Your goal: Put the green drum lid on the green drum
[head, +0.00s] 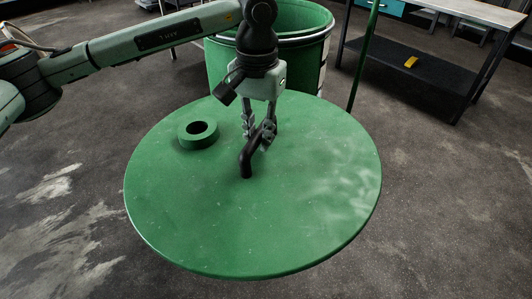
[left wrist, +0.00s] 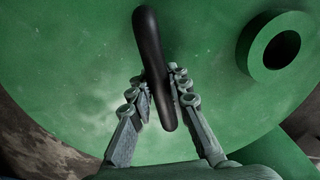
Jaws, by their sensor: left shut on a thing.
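The green drum lid (head: 255,215) is a large round disc with a black bar handle (head: 247,160) near its middle and a raised green ring (head: 198,134) around a dark hole. My left gripper (head: 262,135) is shut on the black handle, and the lid appears held up above the floor. In the left wrist view the handle (left wrist: 152,65) passes between the two fingers, with the lid (left wrist: 70,60) behind it. The green drum (head: 270,50) stands behind the lid in the head view, its open top partly hidden by my left arm. My right gripper is not in view.
A thin green pole (head: 365,55) stands right of the drum. A workbench with a dark lower shelf (head: 415,72) stands at the back right, with a small yellow object (head: 411,62) on that shelf. The grey floor (head: 450,210) to the right is clear.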

